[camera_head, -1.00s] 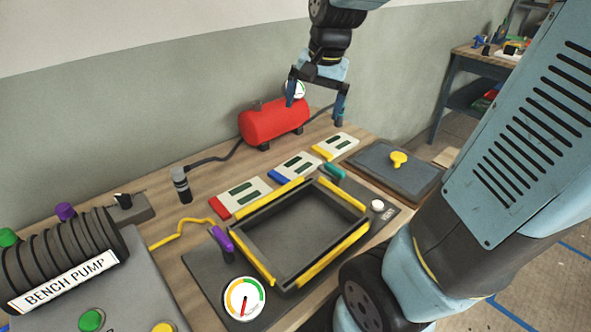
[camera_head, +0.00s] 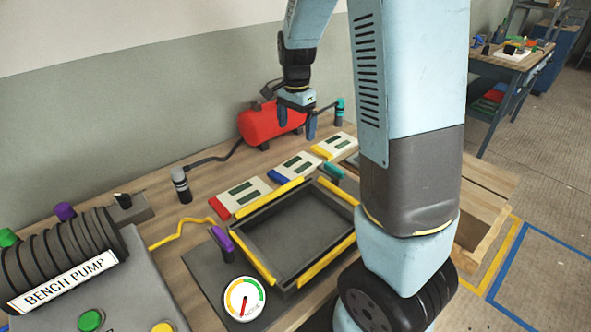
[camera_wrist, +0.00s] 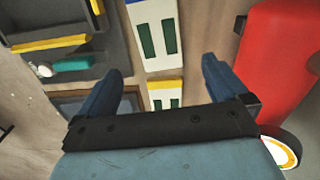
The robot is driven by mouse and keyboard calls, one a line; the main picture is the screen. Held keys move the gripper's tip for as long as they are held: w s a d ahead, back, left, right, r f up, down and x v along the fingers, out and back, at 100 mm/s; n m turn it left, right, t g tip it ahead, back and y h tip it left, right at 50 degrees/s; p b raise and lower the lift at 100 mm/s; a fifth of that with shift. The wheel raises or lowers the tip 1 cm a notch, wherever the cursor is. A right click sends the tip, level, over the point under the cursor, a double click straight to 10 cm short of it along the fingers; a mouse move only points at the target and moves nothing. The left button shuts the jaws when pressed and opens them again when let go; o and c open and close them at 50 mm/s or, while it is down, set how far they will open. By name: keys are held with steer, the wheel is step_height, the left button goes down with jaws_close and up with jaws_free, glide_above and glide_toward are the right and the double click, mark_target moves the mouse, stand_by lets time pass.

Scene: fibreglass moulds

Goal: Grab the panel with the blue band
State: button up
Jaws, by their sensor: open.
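The panel with the blue band (camera_head: 297,163) is a pale flat plate with dark green slots. It lies on the bench between the red-banded panel (camera_head: 242,192) and the yellow-banded panel (camera_head: 336,145). In the wrist view the blue-banded panel (camera_wrist: 155,38) is at the top centre, with its blue band cut by the upper edge. The yellow-banded panel (camera_wrist: 166,88) shows lower, between the fingers. My gripper (camera_head: 294,122) is open and empty, above the bench near the red tank. In the wrist view my gripper (camera_wrist: 160,70) has its fingers spread wide.
A red tank (camera_head: 270,122) stands close behind the panels; it fills the right of the wrist view (camera_wrist: 285,60). A dark frame with yellow edges (camera_head: 262,270) lies in front of the panels. A hose and a grey-capped cylinder (camera_head: 181,186) stand to the left.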

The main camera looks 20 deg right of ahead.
glide_above(295, 167)
steer(key=f, duration=0.7)
steer(key=shift+w+d+f, duration=0.3)
steer(key=shift+w+f, duration=0.05)
steer(key=shift+s+a+f, duration=0.15)
steer(key=shift+f, duration=1.15)
steer(key=shift+s+a+f, duration=0.1)
steer(key=shift+f, duration=1.2)
steer(key=c, duration=0.8)
steer(key=shift+r, duration=0.1)
steer(key=shift+c, duration=0.2)
